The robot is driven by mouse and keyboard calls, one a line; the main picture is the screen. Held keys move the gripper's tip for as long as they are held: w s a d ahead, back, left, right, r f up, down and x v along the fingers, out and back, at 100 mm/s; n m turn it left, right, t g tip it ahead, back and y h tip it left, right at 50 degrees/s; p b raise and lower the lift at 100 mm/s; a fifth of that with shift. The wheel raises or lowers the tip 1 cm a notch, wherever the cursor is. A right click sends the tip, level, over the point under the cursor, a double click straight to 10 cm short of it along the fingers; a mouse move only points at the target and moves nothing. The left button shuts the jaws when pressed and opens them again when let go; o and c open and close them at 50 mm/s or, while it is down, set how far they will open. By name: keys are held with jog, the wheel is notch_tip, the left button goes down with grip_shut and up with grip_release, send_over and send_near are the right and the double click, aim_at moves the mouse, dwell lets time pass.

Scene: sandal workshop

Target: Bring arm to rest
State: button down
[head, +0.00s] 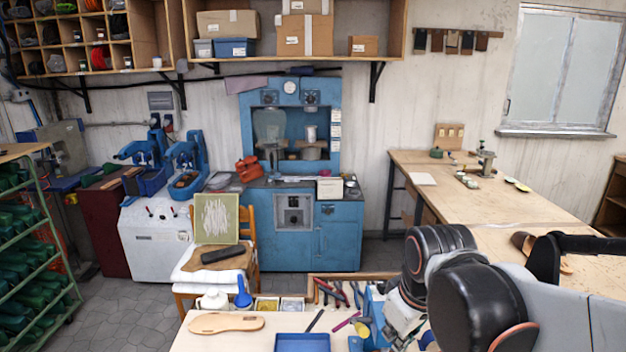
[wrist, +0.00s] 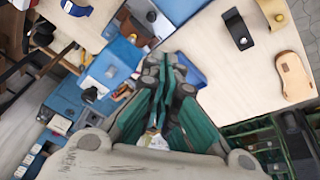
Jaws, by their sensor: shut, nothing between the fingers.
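My arm (head: 470,290) reaches into the lower right of the head view, bent over the right end of the front table. In the wrist view my gripper (wrist: 160,110) is in the middle, its teal fingers shut together with nothing seen between them. It hangs above the table edge and the blue items. In the head view the fingers cannot be made out clearly behind the arm's links.
The front table (head: 190,341) bears a tan sole (head: 226,322), a blue tray (head: 302,342) and a toolbox with several tools. A wooden bench (head: 520,225) stands right, a blue machine cabinet (head: 338,235) behind, and a green rack (head: 50,220) left. Grey floor is open at left.

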jog(key=s+d+f+m+t+b, duration=0.3)
jog(key=s+f+m+b, duration=0.3)
jog(key=s+f+b, duration=0.2)
notch_tip(320, 180, down, 3)
jog(key=d+b, duration=0.1)
jog(key=b, duration=0.3)
jog(key=shift+s+d+r+t, duration=0.15)
jog(key=shift+s+d+t, duration=0.15)
jog(key=shift+t, duration=0.1)
